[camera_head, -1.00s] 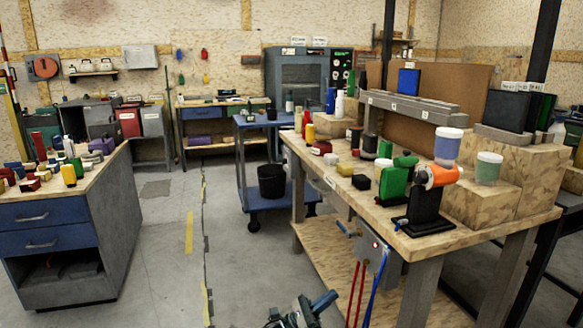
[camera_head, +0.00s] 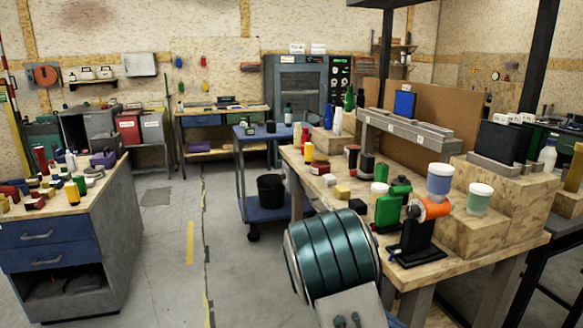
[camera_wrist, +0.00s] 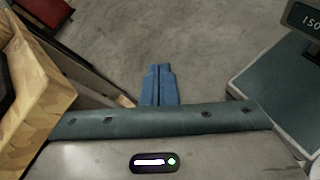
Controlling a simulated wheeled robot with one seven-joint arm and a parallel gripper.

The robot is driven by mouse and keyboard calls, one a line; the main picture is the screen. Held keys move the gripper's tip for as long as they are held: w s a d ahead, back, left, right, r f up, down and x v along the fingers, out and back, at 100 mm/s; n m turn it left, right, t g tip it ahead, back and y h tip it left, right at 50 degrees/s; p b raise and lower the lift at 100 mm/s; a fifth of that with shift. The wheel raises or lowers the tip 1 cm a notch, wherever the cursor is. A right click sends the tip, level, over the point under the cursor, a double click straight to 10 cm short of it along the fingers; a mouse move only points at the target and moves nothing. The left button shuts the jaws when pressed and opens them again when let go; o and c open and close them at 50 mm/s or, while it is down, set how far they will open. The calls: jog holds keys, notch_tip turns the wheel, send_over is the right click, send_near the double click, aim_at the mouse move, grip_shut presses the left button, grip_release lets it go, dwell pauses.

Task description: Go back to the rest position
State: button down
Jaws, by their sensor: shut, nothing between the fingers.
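My gripper (camera_wrist: 160,84) shows in the wrist view as two blue fingers side by side, pressed together over bare grey floor. Nothing is between them. In the head view a thick teal, ribbed link of my arm rises at the bottom centre, in front of the near left part of the wooden workbench (camera_head: 462,262). My gripper is hidden in that view.
A blue-drawer cabinet (camera_head: 48,258) with small items stands at the left. A blue cart (camera_head: 262,210) holding a black bin (camera_head: 271,190) stands behind. The aisle floor (camera_head: 160,250) between is clear. The wrist view shows a wooden edge (camera_wrist: 42,85) at left.

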jog(key=s+a+r+m+t+y+p, duration=0.3)
jog(key=s+a+r+m+y+p, duration=0.1)
jog(key=s+r, duration=0.5)
jog(key=s+a+r+m+t+y+p, duration=0.4)
jog(key=s+r+m+y+p, duration=0.2)
jog(key=r, duration=0.7)
jog(key=shift+s+r+t+y+p, duration=0.3)
jog(key=shift+s+y+p, duration=0.5)
jog(key=shift+s+p, duration=0.45)
jog(key=shift+s, duration=0.1)
